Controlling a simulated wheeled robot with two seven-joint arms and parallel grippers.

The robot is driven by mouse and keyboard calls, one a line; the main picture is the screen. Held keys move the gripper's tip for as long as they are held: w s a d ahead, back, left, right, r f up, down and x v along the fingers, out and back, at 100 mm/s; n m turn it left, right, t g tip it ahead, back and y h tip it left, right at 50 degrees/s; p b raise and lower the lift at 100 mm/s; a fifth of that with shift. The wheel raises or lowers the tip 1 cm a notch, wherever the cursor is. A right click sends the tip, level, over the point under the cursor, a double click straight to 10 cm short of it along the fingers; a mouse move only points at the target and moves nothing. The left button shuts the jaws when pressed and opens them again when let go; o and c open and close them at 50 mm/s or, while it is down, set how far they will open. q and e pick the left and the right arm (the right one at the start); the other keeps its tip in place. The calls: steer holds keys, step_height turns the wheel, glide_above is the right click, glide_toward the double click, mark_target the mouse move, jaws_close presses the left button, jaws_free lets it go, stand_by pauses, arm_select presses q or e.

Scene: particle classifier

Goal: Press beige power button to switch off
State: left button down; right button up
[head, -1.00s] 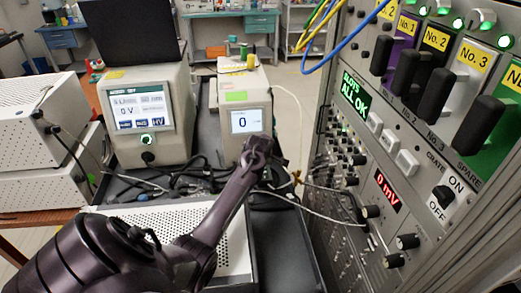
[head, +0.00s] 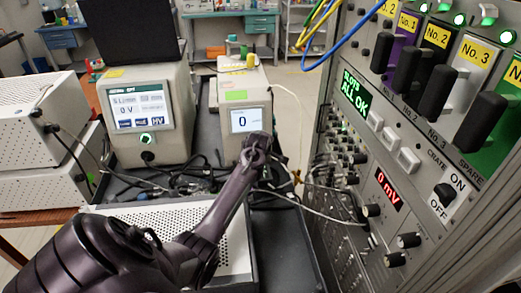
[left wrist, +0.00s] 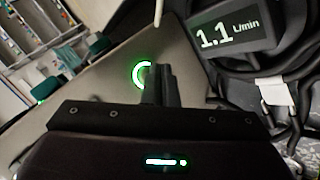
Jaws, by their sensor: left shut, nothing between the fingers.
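A round button with a glowing green ring (left wrist: 141,74) sits on a beige panel (left wrist: 110,75) in the left wrist view. My left gripper (left wrist: 163,72) is shut and empty. Its fingertips overlap the right side of the ring; I cannot tell whether they touch it. In the head view my left gripper (head: 257,146) is in front of the narrow beige box (head: 236,98), just below its white display (head: 246,120) reading 0. The gripper hides the box front there, so the button does not show in that view. My right gripper is not in view.
A wider beige unit (head: 180,115) with a 0 V screen and its own green-lit button (head: 145,138) stands to the left. A rack (head: 400,215) with levers and a red display stands right. Cables (head: 180,180) lie around the boxes. A dark 1.1 L/min display (left wrist: 229,29) is near the gripper.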

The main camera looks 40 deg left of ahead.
arm_select(q)
steer(key=shift+w+a+b, duration=0.3)
steer(key=shift+w+a, duration=0.05)
steer(key=shift+a, duration=0.1)
stand_by(0.4)
steer(key=shift+r, duration=0.1)
steer(key=shift+s+d+r+p, duration=0.1)
steer(key=shift+s+d+p, duration=0.35)
steer(key=shift+p, duration=0.3)
steer(key=shift+s+d+p, duration=0.25)
steer(key=shift+d+p, duration=0.15)
steer(key=shift+p, duration=0.1)
steer(key=shift+s+d+f, duration=0.15)
steer(key=shift+f, duration=0.05)
